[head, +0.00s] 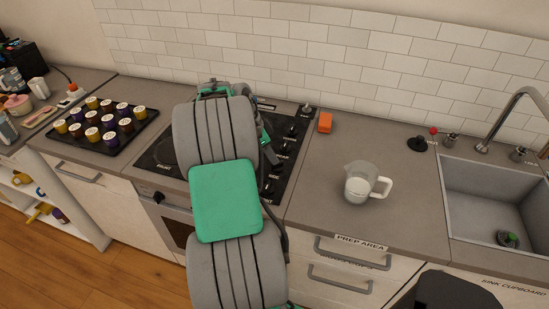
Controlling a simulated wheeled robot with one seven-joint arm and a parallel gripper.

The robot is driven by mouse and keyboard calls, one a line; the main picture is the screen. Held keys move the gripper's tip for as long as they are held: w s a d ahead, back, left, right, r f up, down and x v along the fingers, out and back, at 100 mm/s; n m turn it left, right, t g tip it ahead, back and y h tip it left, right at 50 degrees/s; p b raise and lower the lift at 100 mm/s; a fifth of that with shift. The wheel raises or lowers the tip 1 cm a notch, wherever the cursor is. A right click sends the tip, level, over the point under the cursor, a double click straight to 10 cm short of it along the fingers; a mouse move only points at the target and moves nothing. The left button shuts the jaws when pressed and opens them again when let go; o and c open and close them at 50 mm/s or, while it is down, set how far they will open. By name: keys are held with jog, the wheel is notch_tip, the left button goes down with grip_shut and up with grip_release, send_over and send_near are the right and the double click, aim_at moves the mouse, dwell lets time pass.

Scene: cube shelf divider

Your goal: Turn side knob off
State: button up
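The black cooktop (150,150) is set in the counter, and my grey and green arm hides much of its middle. A row of several dark knobs runs along its right side, with a far knob (291,130), a middle knob (283,148) and a near knob (268,186). Another dark knob (158,198) is on the oven front, at the left. Knob settings are too small to read.
A black tray (133,137) of colored jars stands left of the cooktop. An orange block (325,123) and a glass pitcher (362,184) stand on the right counter. The sink (486,200) and faucet (515,105) are at the far right. Counter around the pitcher is clear.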

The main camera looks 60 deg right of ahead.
jog(key=x, duration=0.4)
jog(key=shift+d+f+p, duration=0.1)
jog(key=shift+f+p, duration=0.05)
jog(key=shift+p, duration=0.15)
jog(key=shift+c, duration=0.5)
grip_shut()
